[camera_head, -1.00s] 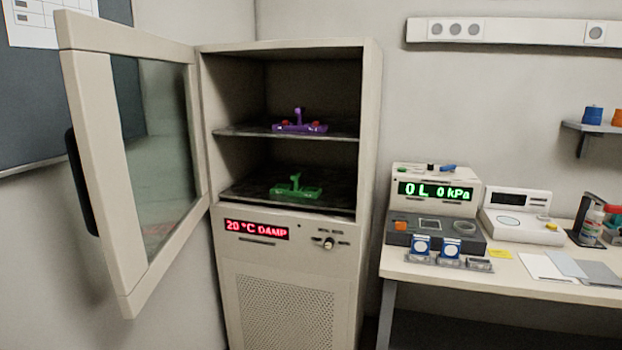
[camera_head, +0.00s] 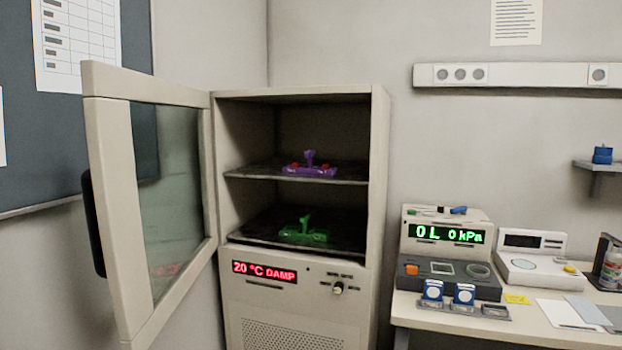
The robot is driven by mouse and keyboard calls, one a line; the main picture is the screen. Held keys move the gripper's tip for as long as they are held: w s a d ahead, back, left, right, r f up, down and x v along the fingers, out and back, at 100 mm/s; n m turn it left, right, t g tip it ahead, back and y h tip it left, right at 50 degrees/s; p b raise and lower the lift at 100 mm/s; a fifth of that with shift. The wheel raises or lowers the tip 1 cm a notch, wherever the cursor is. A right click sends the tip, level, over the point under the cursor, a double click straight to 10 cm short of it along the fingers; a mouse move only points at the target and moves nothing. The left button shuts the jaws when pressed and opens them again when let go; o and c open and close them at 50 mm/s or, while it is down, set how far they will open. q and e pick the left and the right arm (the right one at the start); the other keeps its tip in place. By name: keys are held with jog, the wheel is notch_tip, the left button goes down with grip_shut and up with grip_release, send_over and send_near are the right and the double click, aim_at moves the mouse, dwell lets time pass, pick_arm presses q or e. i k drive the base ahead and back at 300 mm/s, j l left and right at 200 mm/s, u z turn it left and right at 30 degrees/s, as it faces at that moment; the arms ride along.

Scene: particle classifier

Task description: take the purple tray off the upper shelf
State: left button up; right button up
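The purple tray (camera_head: 316,171) sits on the upper shelf (camera_head: 257,174) of the beige cabinet (camera_head: 380,190). It has an upright purple handle and small red items on it at either side. A green tray (camera_head: 303,234) of similar shape sits on the lower shelf (camera_head: 345,247). The cabinet door (camera_head: 105,200) stands open to the left, so the front of both shelves is clear. Neither of my grippers is in view.
A red display (camera_head: 264,271) under the shelves reads 20 °C DAMP. To the right, a table (camera_head: 440,316) holds a device with a green display (camera_head: 447,234), a white scale-like device (camera_head: 532,259) and small containers. The open door and its black handle (camera_head: 93,223) stick out at the left.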

aim_at(308, 169)
jog(key=i+l, duration=0.3)
jog(key=l, duration=0.15)
jog(key=i+l, duration=0.35)
jog(key=l, duration=0.15)
jog(key=i+l, duration=0.3)
jog(key=l, duration=0.15)
jog(key=i+l+u, duration=0.1)
jog(key=i+l, duration=0.15)
jog(key=l, duration=0.15)
jog(key=i+l, duration=0.25)
jog(key=l, duration=0.15)
jog(key=u, duration=0.05)
